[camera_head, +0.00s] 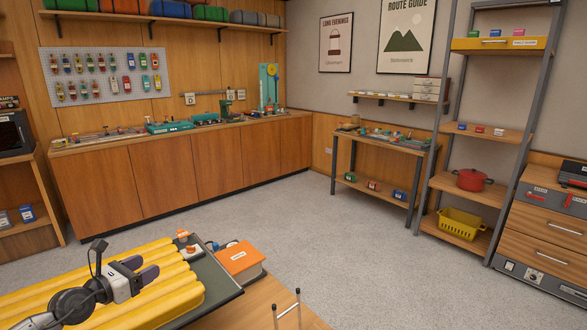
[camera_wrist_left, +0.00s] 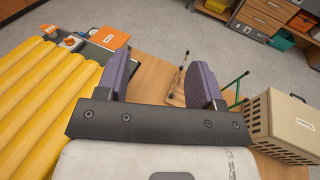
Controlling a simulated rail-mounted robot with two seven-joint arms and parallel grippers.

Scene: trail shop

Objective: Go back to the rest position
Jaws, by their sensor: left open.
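My left gripper (camera_head: 143,271) is at the lower left in the head view, over the yellow ribbed sleeping pad (camera_head: 80,280). In the left wrist view its two purple-grey fingers (camera_wrist_left: 163,82) stand wide apart with nothing between them. The yellow pad (camera_wrist_left: 45,90) lies to the left of the fingers there. The wooden table top (camera_wrist_left: 150,75) shows between and beyond the fingers. My right gripper is in neither view.
An orange box (camera_head: 240,260) lies beside the pad's dark tray (camera_head: 222,290). A beige slatted crate (camera_wrist_left: 283,128) stands right of the fingers in the left wrist view. A small metal-legged stand (camera_head: 287,308) is at the table's front. The grey floor (camera_head: 330,240) is clear.

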